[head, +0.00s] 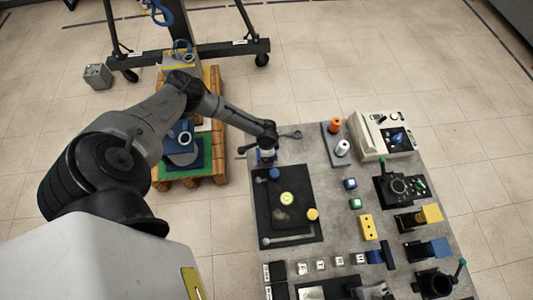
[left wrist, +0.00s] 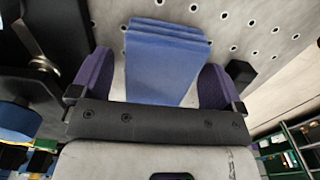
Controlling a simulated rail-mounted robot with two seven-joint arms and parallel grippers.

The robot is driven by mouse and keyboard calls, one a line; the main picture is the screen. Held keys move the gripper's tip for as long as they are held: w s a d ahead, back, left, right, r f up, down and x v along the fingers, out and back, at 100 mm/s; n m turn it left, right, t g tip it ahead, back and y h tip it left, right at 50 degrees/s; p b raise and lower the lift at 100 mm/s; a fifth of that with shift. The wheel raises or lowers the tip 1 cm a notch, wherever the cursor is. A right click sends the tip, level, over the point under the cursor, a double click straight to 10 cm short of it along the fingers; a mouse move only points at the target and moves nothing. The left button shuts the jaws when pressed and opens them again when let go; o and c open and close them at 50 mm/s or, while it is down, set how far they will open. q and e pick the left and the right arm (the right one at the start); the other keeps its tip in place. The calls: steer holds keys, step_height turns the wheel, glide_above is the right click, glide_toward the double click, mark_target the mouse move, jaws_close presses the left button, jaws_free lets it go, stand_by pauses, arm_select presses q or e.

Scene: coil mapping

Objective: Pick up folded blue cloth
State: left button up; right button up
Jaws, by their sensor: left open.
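The folded blue cloth (left wrist: 165,58) shows in the left wrist view as a stack of flat layers with a folded edge at the top. My left gripper (left wrist: 157,78) is open, with one purple finger on each side of the cloth. Small gaps show between the fingers and the cloth, and its near end is hidden behind the gripper body. In the head view my left gripper (head: 266,156) is at the table's upper left corner, and the cloth cannot be made out clearly beneath it. My right gripper is not in view.
The grey table (head: 300,150) holds a black tray (head: 285,225) just below my left gripper, and an orange spool (head: 334,125) and several devices farther right. A wooden pallet stack (head: 215,150) stands left of the table. A perforated surface (left wrist: 235,30) surrounds the cloth.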

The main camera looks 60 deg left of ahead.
arm_select(q)
steer(key=c, duration=1)
steer(key=shift+r, duration=0.1)
steer(key=shift+r, duration=0.4)
steer(key=r, duration=0.2)
steer(key=d+r, duration=0.1)
steer(key=shift+w+d+r, duration=0.1)
steer(key=shift+w+r, duration=0.15)
steer(key=shift+r, duration=0.15)
steer(key=w+d+r, duration=0.1)
steer(key=d+r, duration=0.1)
steer(key=d, duration=0.1)
steer(key=w+d+r, duration=0.1)
steer(key=d+r, duration=0.1)
steer(key=d, duration=0.1)
steer(key=w+d+r, duration=0.1)
steer(key=d+r, duration=0.1)
steer(key=d, duration=0.1)
steer(key=shift+w+d+r, duration=0.15)
steer(key=shift+w+d, duration=0.2)
steer(key=shift+w, duration=0.05)
